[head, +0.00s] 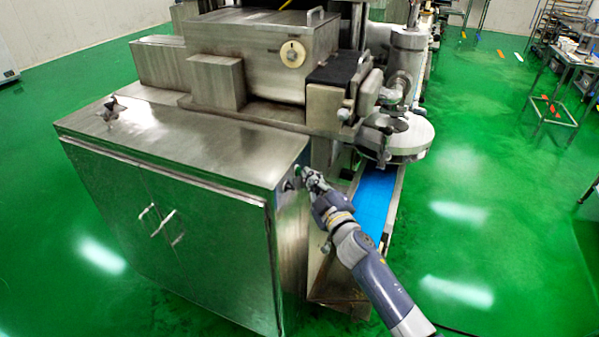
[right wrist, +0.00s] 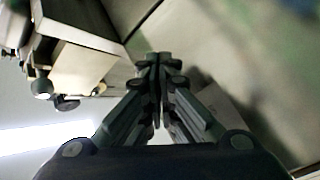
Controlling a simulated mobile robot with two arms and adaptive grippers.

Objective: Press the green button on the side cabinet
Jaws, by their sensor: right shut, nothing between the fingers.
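The steel side cabinet (head: 170,240) stands at the left in the head view, with its narrow right side facing my right arm. My right gripper (head: 304,174) is at the upper part of that side, close to the top edge. A small green spot, likely the green button (head: 298,170), shows right at the fingertips; I cannot tell whether they touch it. A dark knob or button (head: 288,185) sits just left of the fingers. In the right wrist view the gripper (right wrist: 158,60) is shut with its fingertips together and empty, close to a grey panel. The button cannot be made out there. My left gripper is out of view.
The steel machine (head: 270,60) rises behind the cabinet. A blue conveyor belt (head: 374,195) runs beside my right forearm, below a round metal disc (head: 408,138). The green floor is open at the right, with a steel rack table (head: 556,85) farther back.

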